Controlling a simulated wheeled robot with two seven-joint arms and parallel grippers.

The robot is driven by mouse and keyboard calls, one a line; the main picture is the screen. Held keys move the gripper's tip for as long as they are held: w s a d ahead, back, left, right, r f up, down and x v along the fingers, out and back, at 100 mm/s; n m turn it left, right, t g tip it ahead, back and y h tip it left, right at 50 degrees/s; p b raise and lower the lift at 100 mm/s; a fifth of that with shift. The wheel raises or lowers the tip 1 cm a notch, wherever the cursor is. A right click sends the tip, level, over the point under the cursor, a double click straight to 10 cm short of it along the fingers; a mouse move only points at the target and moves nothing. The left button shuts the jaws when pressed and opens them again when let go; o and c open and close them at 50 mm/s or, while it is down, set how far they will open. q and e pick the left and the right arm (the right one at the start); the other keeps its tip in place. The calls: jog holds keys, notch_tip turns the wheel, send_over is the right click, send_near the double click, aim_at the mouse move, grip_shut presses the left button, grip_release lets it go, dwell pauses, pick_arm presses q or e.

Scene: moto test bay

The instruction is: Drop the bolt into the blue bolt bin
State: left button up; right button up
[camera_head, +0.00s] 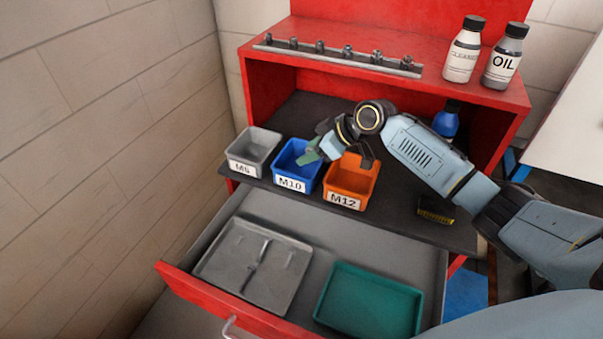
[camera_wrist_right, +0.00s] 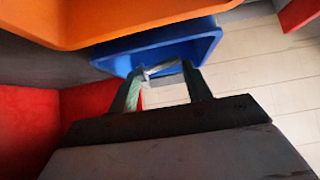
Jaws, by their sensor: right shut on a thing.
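The blue bolt bin (camera_head: 291,184), labelled M10, stands between a grey bin and an orange bin on the dark shelf. My right gripper (camera_head: 314,151) is at the blue bin's upper right edge, beside the orange bin. In the right wrist view its fingers (camera_wrist_right: 161,82) are shut on a small grey metal piece, which looks like the bolt (camera_wrist_right: 162,69). The blue bin (camera_wrist_right: 195,42) lies just beyond the fingertips there. The bolt is not clear in the head view. My left gripper is not in view.
The grey M6 bin (camera_head: 243,168) and orange M12 bin (camera_head: 345,201) flank the blue bin. A bolt rack (camera_head: 335,57), a cleaner bottle (camera_head: 463,52) and an oil bottle (camera_head: 503,60) stand above. The open drawer below holds a grey tray (camera_head: 225,262) and a green tray (camera_head: 365,302).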

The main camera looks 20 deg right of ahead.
jog(key=o, duration=1)
jog(key=shift+o, duration=0.2)
jog(key=shift+r, duration=0.1)
jog(key=v, duration=1.3)
jog(key=shift+s, duration=0.15)
